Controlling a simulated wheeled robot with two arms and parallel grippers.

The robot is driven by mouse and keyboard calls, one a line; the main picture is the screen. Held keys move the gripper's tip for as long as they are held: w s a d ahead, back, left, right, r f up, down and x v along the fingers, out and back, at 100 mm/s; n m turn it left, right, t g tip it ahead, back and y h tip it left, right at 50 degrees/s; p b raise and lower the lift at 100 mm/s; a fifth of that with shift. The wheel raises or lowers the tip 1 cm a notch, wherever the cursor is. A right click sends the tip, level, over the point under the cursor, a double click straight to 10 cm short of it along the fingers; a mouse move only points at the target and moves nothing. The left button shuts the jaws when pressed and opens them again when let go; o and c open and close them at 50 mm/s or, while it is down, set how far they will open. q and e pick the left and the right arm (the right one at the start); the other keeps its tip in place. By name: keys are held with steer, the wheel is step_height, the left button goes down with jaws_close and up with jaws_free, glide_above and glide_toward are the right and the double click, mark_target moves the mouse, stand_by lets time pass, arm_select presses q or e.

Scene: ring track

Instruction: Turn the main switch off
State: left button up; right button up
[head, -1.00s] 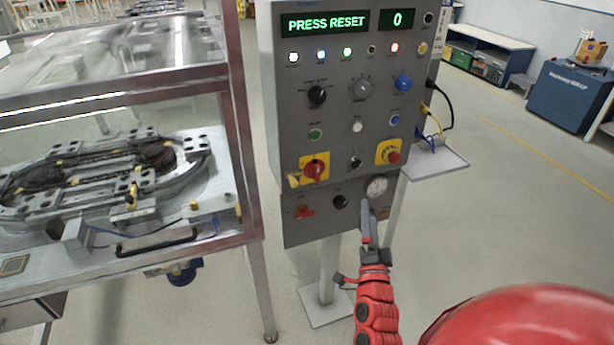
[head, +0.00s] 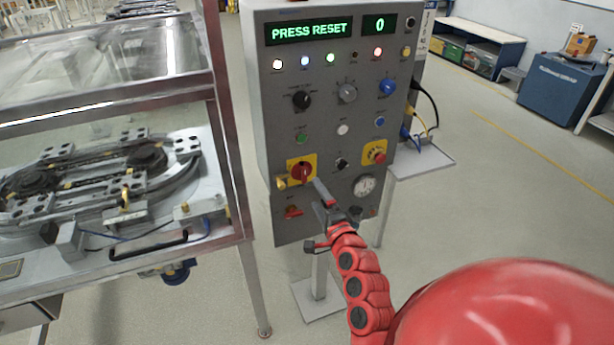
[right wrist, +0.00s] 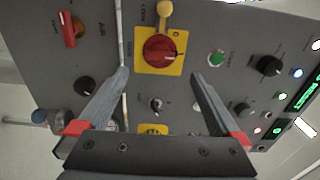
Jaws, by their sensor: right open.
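The main switch (head: 301,171) is a red rotary knob on a yellow plate, low on the left of the grey control panel. It also shows in the right wrist view (right wrist: 160,51), ahead of and between the fingertips. A yellow padlock-like piece (head: 281,184) hangs at the plate's edge. My right gripper (head: 323,192) is open and empty, just below and right of the switch in the head view. Its two fingers frame the yellow plate in the right wrist view (right wrist: 160,76). I see no contact with the knob. My left gripper is out of view.
The control panel (head: 330,110) reads PRESS RESET and 0. A red switch (head: 293,211), a gauge (head: 365,186) and a red emergency-stop button (head: 376,151) are near the main switch. A framed machine with a ring track (head: 100,165) stands left. Open floor lies right.

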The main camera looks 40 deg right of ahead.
mark_target(305, 177)
steer(key=p+x, duration=0.1)
steer(key=x, duration=0.7)
steer(key=c, duration=1.4)
